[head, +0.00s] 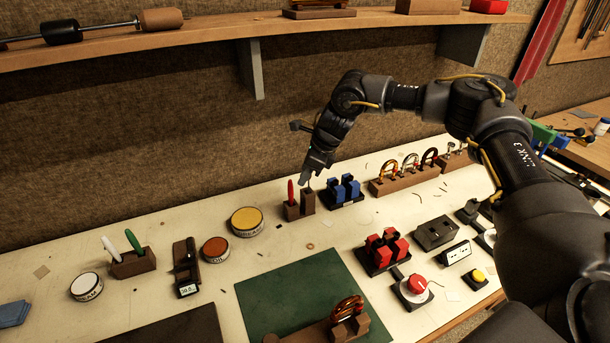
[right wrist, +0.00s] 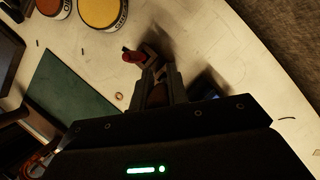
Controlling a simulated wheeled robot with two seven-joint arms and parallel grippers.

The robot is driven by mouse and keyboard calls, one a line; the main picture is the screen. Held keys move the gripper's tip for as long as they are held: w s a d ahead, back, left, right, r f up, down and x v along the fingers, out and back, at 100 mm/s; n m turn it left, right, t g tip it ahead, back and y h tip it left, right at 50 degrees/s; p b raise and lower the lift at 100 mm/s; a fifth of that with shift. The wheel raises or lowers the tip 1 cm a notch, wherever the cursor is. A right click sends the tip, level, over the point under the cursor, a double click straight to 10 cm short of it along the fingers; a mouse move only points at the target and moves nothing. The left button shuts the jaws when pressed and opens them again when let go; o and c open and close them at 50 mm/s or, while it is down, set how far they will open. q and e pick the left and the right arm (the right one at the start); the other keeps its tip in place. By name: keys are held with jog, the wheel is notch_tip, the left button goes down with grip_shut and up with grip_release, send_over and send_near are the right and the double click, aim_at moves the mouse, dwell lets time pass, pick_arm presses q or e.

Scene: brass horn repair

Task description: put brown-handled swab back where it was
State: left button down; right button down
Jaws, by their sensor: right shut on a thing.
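My right gripper (head: 305,178) points down just above a small brown wooden holder (head: 292,213) at the back middle of the bench. It is shut on a brown piece (right wrist: 157,94) that shows between its fingers in the right wrist view, which I take for the brown-handled swab. The fingers hide most of it, and I cannot tell whether its lower end is inside the holder. A red-handled swab (head: 291,192) stands upright in the left part of the holder; it also shows in the right wrist view (right wrist: 132,56). My left gripper is out of view.
A blue-blocked rack (head: 343,190) stands close right of the holder. A yellow-topped tin (head: 247,221) and a red-brown tin (head: 215,249) stand to the left. A green mat (head: 270,295) lies in front. A shelf (head: 200,45) runs along the wall above.

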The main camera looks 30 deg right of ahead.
jog(key=c, duration=1.4)
grip_release()
jog(key=shift+s+d+f, duration=0.1)
jog(key=shift+s+f, duration=0.1)
jog(key=shift+f, duration=0.35)
jog(key=shift+o, duration=0.2)
jog(key=b+v, duration=0.2)
jog(key=v, duration=1)
jog(key=shift+w+r, duration=0.2)
jog(key=shift+w, duration=0.15)
